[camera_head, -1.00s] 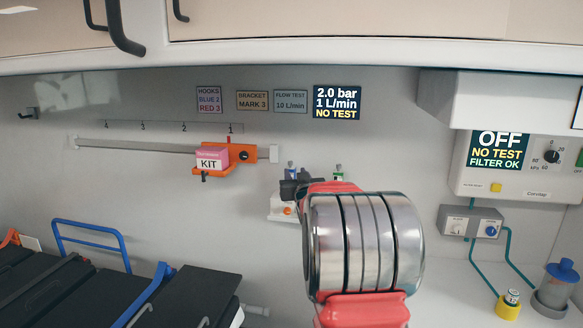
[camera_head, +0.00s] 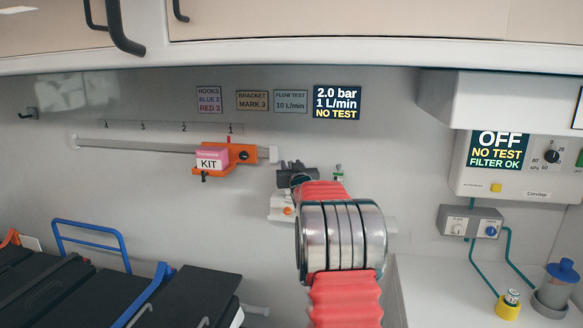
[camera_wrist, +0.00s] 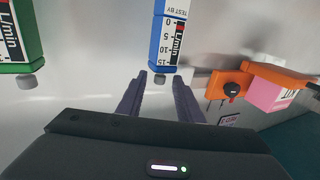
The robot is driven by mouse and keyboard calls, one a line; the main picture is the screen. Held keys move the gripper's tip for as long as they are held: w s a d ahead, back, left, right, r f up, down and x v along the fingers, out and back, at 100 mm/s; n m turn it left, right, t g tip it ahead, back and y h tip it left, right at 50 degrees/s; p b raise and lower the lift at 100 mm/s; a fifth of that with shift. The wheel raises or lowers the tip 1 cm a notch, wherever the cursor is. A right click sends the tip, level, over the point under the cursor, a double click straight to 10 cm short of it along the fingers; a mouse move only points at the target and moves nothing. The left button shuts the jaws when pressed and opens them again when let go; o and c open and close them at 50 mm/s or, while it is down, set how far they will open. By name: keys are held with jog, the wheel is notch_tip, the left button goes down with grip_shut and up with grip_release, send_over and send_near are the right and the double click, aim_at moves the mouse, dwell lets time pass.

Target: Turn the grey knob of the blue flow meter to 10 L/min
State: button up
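The blue flow meter (camera_wrist: 170,32) shows at the top middle of the wrist view, upside down, with a scale marked 0, 5, 10, 15. Its small grey knob (camera_wrist: 160,79) is at its lower end. My gripper (camera_wrist: 160,86) is open, with one dark finger on each side of the knob; gaps show beside it. In the head view my gripper (camera_head: 296,174) is in front of the wall and hides the blue meter. The display (camera_head: 337,102) reads 2.0 bar, 1 L/min, NO TEST. A sign (camera_head: 291,100) reads FLOW TEST 10 L/min.
A green flow meter (camera_wrist: 18,38) with its own grey knob (camera_wrist: 27,81) stands left of my fingers in the wrist view. An orange bracket (camera_wrist: 232,84) and pink kit (camera_wrist: 272,94) are to the right. A cot (camera_head: 180,298) fills the lower left of the head view.

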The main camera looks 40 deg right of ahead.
grip_shut()
dwell(0.3)
jog(key=shift+w+a+m+g+h, duration=0.15)
jog(key=shift+a+m+g+h, duration=0.05)
jog(key=shift+m+g+h, duration=0.75)
jog(key=shift+w+a+m+g+h, duration=0.15)
jog(key=shift+w+m+g+h, duration=0.05)
jog(key=shift+m+g+h, duration=0.75)
jog(key=shift+w+a+m+g+h, duration=0.15)
jog(key=shift+a+m+g+h, duration=0.05)
jog(key=shift+m+g+h, duration=0.75)
jog(key=shift+g+h, duration=0.45)
jog(key=shift+w+a+f+m+g+h, duration=0.15)
jog(key=shift+m+g+h, duration=0.15)
jog(key=shift+m+g, duration=0.4)
jog(key=shift+w+d+r+m+g+h, duration=0.1)
jog(key=shift+m+g+h, duration=0.3)
jog(key=shift+g, duration=0.5)
jog(key=shift+w+a+f+m+g+h, duration=0.1)
jog(key=shift+w+m+g+h, duration=0.1)
jog(key=shift+m+g, duration=1.15)
jog(key=shift+g, duration=0.55)
